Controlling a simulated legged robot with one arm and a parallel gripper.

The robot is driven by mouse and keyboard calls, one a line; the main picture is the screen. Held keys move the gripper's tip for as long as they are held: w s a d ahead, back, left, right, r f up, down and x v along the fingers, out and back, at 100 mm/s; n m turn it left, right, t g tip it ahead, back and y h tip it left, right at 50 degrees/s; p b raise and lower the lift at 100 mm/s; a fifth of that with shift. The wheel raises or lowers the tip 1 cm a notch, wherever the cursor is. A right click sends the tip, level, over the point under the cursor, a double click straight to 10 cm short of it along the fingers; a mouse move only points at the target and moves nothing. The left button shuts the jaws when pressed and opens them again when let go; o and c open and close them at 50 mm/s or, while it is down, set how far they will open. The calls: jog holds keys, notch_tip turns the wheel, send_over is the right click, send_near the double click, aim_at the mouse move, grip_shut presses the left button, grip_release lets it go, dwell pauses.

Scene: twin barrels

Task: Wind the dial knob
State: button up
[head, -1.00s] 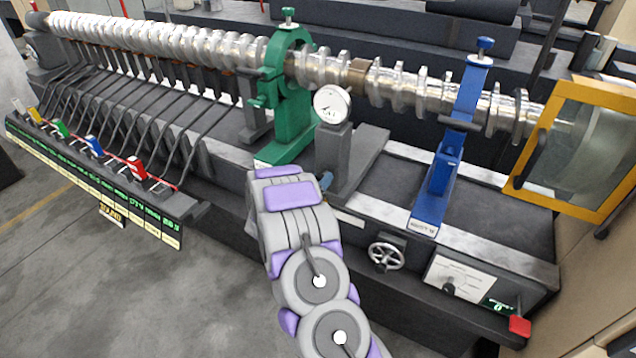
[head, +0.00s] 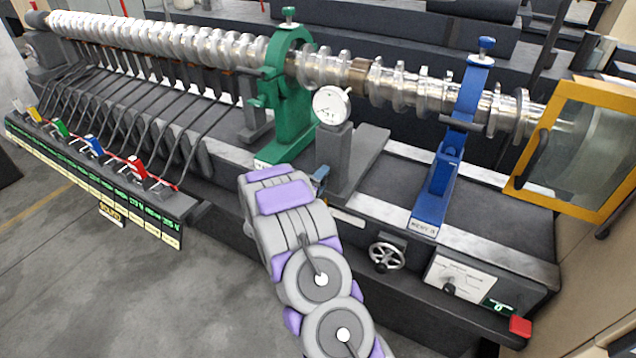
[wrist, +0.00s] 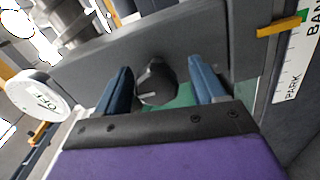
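A black faceted knob with a pale mark (wrist: 157,84) shows in the middle of the wrist view, beside a grey block. I take it for the dial knob. My gripper (wrist: 159,66) is open, with one blue finger on each side of the knob. A gap shows between the knob and each finger, so it is not gripped. In the head view my gripper (head: 320,179) is mostly hidden by my arm, beside the post under a white round dial gauge (head: 331,105). The knob is hidden there.
A green clamp stand (head: 288,105) stands just behind my gripper, and a blue stand (head: 450,150) is to the right. A long crankshaft (head: 410,88) runs above. A handwheel (head: 386,256) is on the bench front. The wrist view shows a PARK/BAND scale (wrist: 291,90) at right.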

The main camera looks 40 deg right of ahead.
jog(key=p+v, duration=0.3)
jog(key=v, duration=0.4)
dwell(0.5)
jog(key=shift+r, duration=0.15)
